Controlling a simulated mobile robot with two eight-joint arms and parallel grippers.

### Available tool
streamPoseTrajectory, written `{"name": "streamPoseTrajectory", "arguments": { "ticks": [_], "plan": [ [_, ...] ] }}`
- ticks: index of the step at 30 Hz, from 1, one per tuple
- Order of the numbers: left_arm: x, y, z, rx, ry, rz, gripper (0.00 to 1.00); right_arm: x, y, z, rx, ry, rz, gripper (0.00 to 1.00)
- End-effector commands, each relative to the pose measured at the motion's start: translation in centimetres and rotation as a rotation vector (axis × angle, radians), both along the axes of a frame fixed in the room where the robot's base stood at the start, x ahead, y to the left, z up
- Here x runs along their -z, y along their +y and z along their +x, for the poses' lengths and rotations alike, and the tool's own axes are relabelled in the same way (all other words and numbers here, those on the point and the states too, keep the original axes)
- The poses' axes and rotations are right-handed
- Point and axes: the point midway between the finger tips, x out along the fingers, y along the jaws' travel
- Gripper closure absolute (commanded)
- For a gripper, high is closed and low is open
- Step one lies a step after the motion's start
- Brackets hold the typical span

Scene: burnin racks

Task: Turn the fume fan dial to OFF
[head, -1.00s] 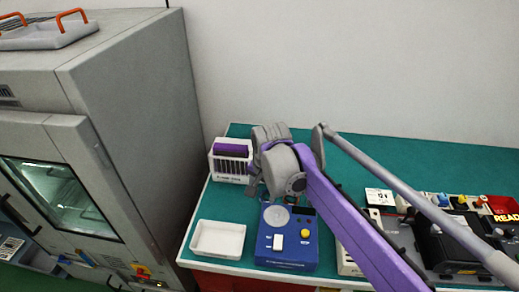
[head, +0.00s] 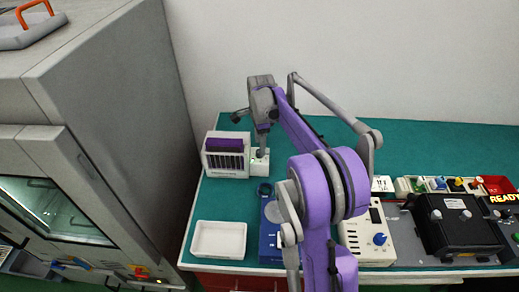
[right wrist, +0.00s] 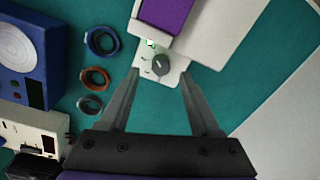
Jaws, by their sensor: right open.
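The fume fan dial (right wrist: 160,65) is a small dark round knob with a pale pointer line on a white panel (right wrist: 178,77), seen in the right wrist view. The dial lies between and beyond my right gripper's open fingers (right wrist: 160,75), with no contact visible. I cannot read the dial's setting. In the head view my right gripper (head: 262,152) is above the panel (head: 260,165), beside the white slotted unit with a purple top (head: 226,162); the dial is mostly hidden there. My left gripper is not in view.
Several coloured rings (right wrist: 94,77) lie on the green bench beside a blue scale (right wrist: 22,50). A white tray (head: 218,240) sits at the bench's front left. A large grey oven (head: 110,110) stands left.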

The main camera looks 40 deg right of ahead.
Motion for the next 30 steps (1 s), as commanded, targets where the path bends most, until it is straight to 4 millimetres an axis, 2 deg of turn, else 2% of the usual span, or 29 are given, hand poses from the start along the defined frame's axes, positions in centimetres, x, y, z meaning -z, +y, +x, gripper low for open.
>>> {"name": "streamPoseTrajectory", "arguments": {
  "ticks": [3, 7, 17, 20, 28, 30],
  "plan": [
    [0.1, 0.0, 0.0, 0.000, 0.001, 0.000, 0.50, 1.8, 0.0, 0.1, -0.001, 0.000, 0.000, 0.36],
    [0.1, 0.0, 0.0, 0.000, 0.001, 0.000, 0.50, 2.9, 0.0, 0.1, -0.001, -0.001, 0.000, 0.36],
    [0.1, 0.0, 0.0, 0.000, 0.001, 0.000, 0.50, 3.3, 0.0, 0.2, -0.001, -0.001, 0.000, 0.36],
    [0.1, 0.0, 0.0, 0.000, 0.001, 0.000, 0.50, 3.3, 0.0, 0.1, -0.001, -0.001, 0.000, 0.51],
    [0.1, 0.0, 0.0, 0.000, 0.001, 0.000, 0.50, 3.3, 0.0, 0.1, -0.001, -0.001, 0.000, 0.99],
    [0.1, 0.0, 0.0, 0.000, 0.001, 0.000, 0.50, 3.3, 0.0, 0.1, -0.001, -0.001, 0.000, 1.00]
  ]
}}
